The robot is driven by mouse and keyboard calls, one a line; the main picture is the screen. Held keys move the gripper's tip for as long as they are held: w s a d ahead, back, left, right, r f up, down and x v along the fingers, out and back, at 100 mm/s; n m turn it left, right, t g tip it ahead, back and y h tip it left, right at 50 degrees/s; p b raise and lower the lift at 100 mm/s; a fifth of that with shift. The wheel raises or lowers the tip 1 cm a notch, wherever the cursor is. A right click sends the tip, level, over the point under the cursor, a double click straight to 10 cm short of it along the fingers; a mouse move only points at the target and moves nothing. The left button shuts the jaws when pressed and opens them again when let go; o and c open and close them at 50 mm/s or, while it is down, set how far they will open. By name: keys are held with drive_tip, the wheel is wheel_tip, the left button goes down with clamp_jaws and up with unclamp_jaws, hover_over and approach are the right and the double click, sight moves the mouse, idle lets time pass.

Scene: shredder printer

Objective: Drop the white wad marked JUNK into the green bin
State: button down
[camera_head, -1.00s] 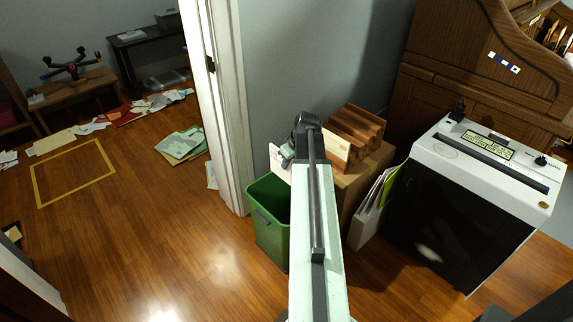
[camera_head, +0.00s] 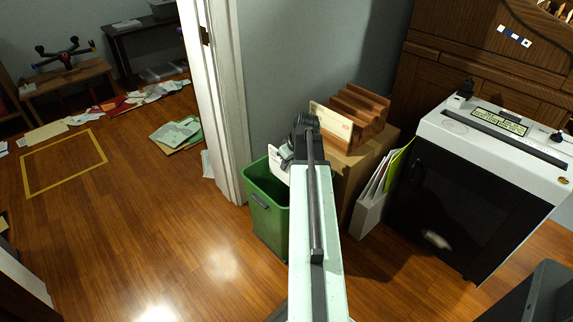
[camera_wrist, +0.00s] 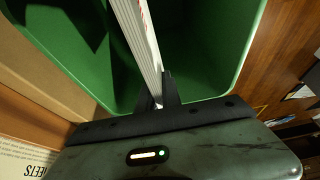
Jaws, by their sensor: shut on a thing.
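The green bin (camera_head: 268,222) stands on the floor beside the white door frame, its open top facing up. My gripper (camera_head: 286,154) is at the bin's far right rim, partly hidden behind my arm. It is shut on a white wad (camera_head: 275,166). In the wrist view the wad (camera_wrist: 139,40) shows edge-on as a thin, ridged white slab with a few red marks, between the fingers (camera_wrist: 160,92). It points out over the bin's open mouth, with the green inner wall (camera_wrist: 75,55) around it. No JUNK lettering is readable.
A cardboard box (camera_head: 365,160) carrying a wooden rack (camera_head: 360,108) stands right of the bin. White folders (camera_head: 372,205) and the shredder (camera_head: 470,190) are farther right. The door frame (camera_head: 217,110) is close on the left. Open floor (camera_head: 150,230) lies left of the bin.

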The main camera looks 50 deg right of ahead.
sight(288, 185)
wheel_tip(288, 185, down, 13)
drive_tip(key=b, duration=1.2)
drive_tip(key=shift+r, duration=0.1)
drive_tip(key=c, duration=1.5)
unclamp_jaws()
drive_tip(key=shift+o, duration=0.2)
drive_tip(key=p+v, duration=0.7)
drive_tip(key=v, duration=0.1)
drive_tip(key=shift+w+p, duration=0.1)
drive_tip(key=shift+p, duration=0.2)
